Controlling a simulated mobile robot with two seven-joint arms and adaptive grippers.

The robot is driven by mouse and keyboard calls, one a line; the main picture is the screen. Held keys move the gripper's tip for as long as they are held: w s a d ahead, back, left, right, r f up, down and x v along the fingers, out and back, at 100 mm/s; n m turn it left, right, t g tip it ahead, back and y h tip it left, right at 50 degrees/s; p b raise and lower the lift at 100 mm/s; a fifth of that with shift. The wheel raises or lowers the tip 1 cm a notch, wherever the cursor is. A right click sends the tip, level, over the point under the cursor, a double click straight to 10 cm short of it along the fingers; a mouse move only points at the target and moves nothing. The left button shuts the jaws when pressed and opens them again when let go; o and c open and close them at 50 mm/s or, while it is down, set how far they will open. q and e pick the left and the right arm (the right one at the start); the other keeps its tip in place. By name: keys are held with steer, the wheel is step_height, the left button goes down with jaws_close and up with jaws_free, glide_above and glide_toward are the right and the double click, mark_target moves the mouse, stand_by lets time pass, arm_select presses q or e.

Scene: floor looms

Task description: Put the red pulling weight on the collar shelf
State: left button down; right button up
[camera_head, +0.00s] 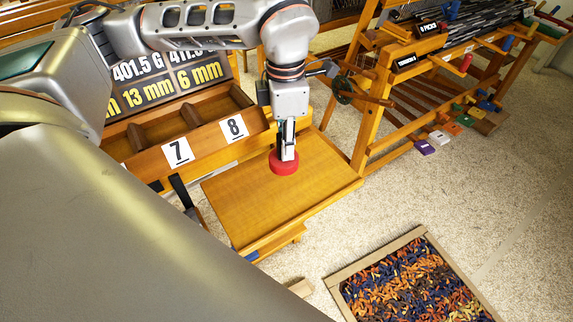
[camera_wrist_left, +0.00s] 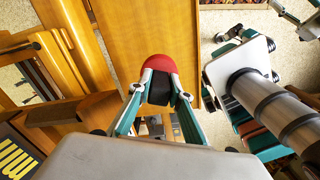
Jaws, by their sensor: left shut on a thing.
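The red pulling weight (camera_head: 284,164) is a small round red piece. My left gripper (camera_head: 287,150) points down and is shut on it. In the left wrist view the red weight (camera_wrist_left: 159,62) sits between the fingertips (camera_wrist_left: 160,88). It is over a flat, bare wooden shelf (camera_head: 320,182), which also shows in the left wrist view (camera_wrist_left: 150,25). I cannot tell whether the weight touches the shelf or hangs a little above it. No label marks this flat shelf as the collar shelf.
A wooden tray with compartments (camera_head: 160,163), labelled 7 and 8, stands left of the flat shelf. A sign with weights and sizes (camera_head: 165,85) is behind it. A loom frame (camera_head: 371,100) stands at right. A box of colourful pieces (camera_head: 336,277) lies on the carpet.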

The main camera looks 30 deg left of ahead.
mark_target(286, 166)
arm_select(q)
steer(key=shift+f, duration=3.6)
steer(key=shift+f+b, duration=0.1)
steer(key=shift+b, duration=0.2)
steer(key=c, duration=1.8)
jaws_free()
steer(key=shift+f, duration=0.1)
steer(key=shift+c, duration=0.2)
step_height(286, 166, up, 12)
steer(key=shift+r+p, duration=0.2)
steer(key=shift+p, duration=0.35)
steer(key=shift+f, duration=0.1)
